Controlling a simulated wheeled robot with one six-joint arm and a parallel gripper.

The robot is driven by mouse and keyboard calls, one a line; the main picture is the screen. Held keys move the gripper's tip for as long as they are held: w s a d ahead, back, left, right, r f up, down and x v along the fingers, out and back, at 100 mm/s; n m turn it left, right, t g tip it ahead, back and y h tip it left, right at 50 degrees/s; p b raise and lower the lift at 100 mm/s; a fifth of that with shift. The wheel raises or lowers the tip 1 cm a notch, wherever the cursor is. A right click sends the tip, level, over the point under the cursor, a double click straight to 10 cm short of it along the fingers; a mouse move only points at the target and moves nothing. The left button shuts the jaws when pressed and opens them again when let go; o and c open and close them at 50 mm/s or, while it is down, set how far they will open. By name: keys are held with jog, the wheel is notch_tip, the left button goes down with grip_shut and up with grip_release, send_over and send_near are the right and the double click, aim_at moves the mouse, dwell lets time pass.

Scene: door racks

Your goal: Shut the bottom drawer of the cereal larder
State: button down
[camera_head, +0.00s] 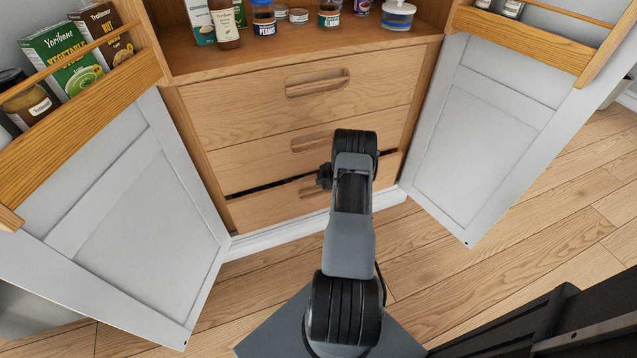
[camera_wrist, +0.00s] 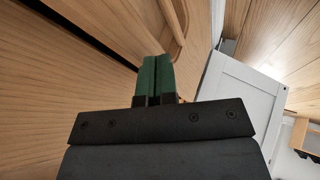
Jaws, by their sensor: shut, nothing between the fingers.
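The cereal larder is a wooden cabinet with three stacked drawers. Its bottom drawer (camera_head: 262,210) sits lowest, just above the white plinth. A dark gap shows above its front, so it stands slightly out. My arm covers part of its front and handle cut-out in the head view. In the wrist view the bottom drawer (camera_wrist: 122,18) appears as the wooden front with the curved handle cut-out. My gripper (camera_wrist: 157,60) has its green fingers together and empty, pointing at that front near the cut-out. I cannot tell whether they touch it. The fingers are hidden in the head view.
The middle drawer (camera_head: 255,163) and top drawer (camera_head: 240,105) look flush. The left door (camera_head: 130,200) and right door (camera_head: 480,130) stand open on either side, with racks of packets and jars. Jars stand on the shelf (camera_head: 180,62) above. The wooden floor (camera_head: 430,265) ahead is clear.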

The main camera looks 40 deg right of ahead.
jog(key=shift+w+d, duration=0.15)
jog(key=shift+w, duration=0.3)
jog(key=shift+s, duration=0.1)
jog(key=s+r+p, duration=0.4)
jog(key=s+r, duration=0.4)
jog(key=s, duration=0.1)
jog(key=shift+s+d, duration=0.2)
jog(key=shift+d, duration=0.05)
